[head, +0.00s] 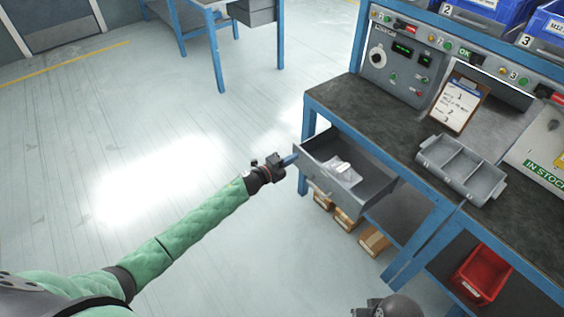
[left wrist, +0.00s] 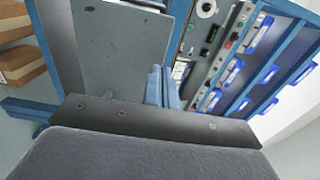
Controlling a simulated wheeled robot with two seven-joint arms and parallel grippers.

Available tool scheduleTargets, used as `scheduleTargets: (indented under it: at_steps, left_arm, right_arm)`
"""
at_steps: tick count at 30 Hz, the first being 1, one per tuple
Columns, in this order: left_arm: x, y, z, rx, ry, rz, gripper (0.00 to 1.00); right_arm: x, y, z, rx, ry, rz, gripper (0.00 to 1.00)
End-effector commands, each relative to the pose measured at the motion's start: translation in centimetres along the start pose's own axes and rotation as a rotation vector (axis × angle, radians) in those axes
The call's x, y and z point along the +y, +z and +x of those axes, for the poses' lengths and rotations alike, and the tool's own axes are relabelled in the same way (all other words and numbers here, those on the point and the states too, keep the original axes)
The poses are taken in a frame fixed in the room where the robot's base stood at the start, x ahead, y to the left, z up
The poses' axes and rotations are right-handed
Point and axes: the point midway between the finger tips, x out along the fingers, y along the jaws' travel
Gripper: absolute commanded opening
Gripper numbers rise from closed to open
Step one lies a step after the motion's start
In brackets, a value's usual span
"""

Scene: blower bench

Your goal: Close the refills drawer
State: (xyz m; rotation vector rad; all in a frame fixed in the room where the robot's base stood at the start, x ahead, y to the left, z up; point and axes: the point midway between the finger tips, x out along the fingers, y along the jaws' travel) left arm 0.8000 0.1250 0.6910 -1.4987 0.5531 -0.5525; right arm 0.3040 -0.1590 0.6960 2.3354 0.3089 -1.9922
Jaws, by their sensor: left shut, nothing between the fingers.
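The refills drawer (head: 375,192) is a grey metal drawer that stands pulled out from under the bench top, with white items (head: 342,168) inside. My left gripper (head: 291,159) is shut and empty, with blue fingers at the outer left corner of the drawer. I cannot tell whether the fingertips touch it. A dark rounded part of my own body shows at the bottom of the head view; no right fingers are visible.
The dark bench top (head: 375,110) carries a grey divided tray (head: 462,168) and a clipboard (head: 459,103). Cardboard boxes (head: 374,241) and a red bin (head: 482,272) sit below. The floor left of the bench is clear around my left arm.

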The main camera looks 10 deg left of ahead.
Motion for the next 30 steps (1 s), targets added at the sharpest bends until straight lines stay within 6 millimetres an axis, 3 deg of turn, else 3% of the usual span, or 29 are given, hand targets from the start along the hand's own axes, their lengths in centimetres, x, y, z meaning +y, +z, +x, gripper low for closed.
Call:
scheduleTargets:
  at_steps: [6,22,27,30]
  left_arm:
    - [0.0,0.0,1.7,-0.001,0.0,-0.001,0.0]
    - [0.0,0.0,2.4,0.0,-0.001,0.0,0.0]
    - [0.1,0.1,4.4,0.0,-0.002,0.001,0.0]
    - [0.1,0.0,6.3,0.001,-0.003,0.0,0.0]
  right_arm:
    - [0.0,0.1,-0.1,-0.015,0.002,0.009,0.0]
    - [0.3,0.2,0.4,-0.022,0.008,0.005,0.0]
    - [0.1,0.2,-0.2,-0.007,0.003,0.002,0.0]
    - [-0.3,-0.1,0.5,0.019,-0.008,-0.002,0.0]
